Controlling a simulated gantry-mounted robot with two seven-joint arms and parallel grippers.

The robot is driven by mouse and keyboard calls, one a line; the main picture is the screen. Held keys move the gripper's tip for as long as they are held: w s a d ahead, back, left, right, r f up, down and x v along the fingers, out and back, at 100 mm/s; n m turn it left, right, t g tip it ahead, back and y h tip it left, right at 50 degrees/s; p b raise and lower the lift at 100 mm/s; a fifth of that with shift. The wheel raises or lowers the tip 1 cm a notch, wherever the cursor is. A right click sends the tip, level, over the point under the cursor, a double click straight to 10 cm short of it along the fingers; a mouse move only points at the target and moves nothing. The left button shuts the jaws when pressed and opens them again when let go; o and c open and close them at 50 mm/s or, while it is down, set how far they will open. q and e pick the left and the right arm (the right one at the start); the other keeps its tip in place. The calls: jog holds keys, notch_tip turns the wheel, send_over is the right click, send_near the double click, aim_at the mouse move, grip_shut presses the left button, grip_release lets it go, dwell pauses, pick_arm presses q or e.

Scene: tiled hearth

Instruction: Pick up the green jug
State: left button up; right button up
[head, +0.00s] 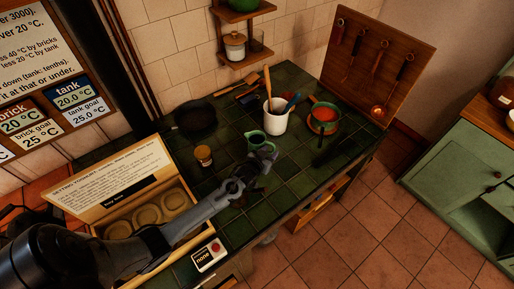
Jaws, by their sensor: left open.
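The green jug (254,139), small with a pale interior, stands on the dark green tiled counter (293,182) near its middle. My left gripper (267,155) reaches in from the lower left and is open. Its fingers are just in front and to the right of the jug in the picture, hiding part of its lower right side. I cannot tell whether they touch it. The jug is not seen between the fingers. My right gripper is not in view.
A white crock (273,122) with utensils stands close behind the jug. A green pot (323,118) with red contents is to the right, a small jar (204,156) and black pan (195,117) to the left. An open wooden box (107,224) lies under my arm.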

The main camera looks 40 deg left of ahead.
aim_at(273, 149)
pick_arm(q)
jog(key=shift+x, duration=1.55)
jog(key=shift+c, duration=0.2)
grip_shut()
jog(key=shift+r, duration=0.25)
